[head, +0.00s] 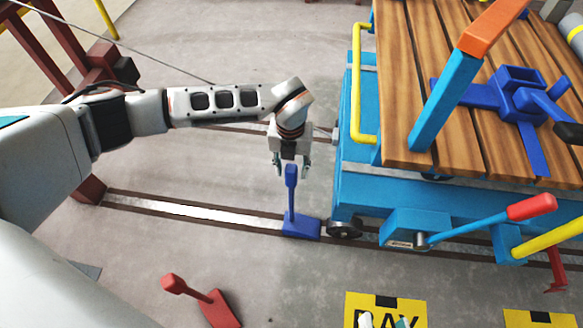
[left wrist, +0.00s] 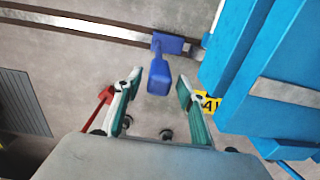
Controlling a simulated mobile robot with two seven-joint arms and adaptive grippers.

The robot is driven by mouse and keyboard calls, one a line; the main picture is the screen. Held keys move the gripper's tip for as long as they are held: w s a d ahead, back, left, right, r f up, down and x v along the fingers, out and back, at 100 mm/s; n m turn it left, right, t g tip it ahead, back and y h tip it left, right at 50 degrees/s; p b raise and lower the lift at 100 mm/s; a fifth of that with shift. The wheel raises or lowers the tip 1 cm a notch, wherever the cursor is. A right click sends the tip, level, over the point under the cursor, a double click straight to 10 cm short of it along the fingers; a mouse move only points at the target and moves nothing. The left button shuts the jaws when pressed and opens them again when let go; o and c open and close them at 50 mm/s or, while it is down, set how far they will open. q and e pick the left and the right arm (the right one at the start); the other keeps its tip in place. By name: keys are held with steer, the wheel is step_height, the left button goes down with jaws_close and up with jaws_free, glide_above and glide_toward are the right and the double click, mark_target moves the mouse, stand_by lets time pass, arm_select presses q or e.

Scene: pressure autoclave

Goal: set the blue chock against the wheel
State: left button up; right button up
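The blue chock (head: 302,228) sits on the near rail just left of the cart's dark wheel (head: 344,229); I cannot tell whether they touch. Its upright handle (head: 291,188) rises toward my left gripper (head: 291,168), which is open directly above it. In the left wrist view the handle's blue grip (left wrist: 159,76) lies between the open fingertips (left wrist: 159,82), with visible space on both sides. The chock's base (left wrist: 170,43) shows beyond it. Only two fingertips of my right gripper (head: 384,321) show, apart, at the head view's bottom edge.
The blue cart (head: 400,195) with a wooden deck (head: 405,90) stands close to the right. A red chock (head: 212,306) lies on the floor in front. A yellow floor sign (head: 386,303) is at the bottom. The floor left of the blue chock is clear.

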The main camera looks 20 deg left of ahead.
arm_select(q)
steer(key=r+p, duration=0.1)
steer(key=r, duration=0.4)
steer(key=r+p, duration=0.1)
steer(key=r, duration=0.1)
steer(key=shift+w+r+p, duration=0.25)
steer(key=shift+r+p, duration=0.1)
steer(key=shift+r, duration=0.05)
step_height(320, 180, up, 3)
steer(key=shift+s+a+f+p, duration=0.1)
steer(key=shift+f+p, duration=0.1)
steer(key=shift+p, duration=0.3)
steer(key=shift+s+r, duration=0.15)
steer(key=shift+r, duration=0.5)
arm_select(e)
steer(key=d+n, duration=0.2)
steer(key=d, duration=0.1)
steer(key=d+f+g+h, duration=0.1)
steer(key=shift+s+d+n, duration=0.1)
steer(key=shift+d+n, duration=0.1)
steer(key=shift+n, duration=0.2)
steer(key=shift+r, duration=0.2)
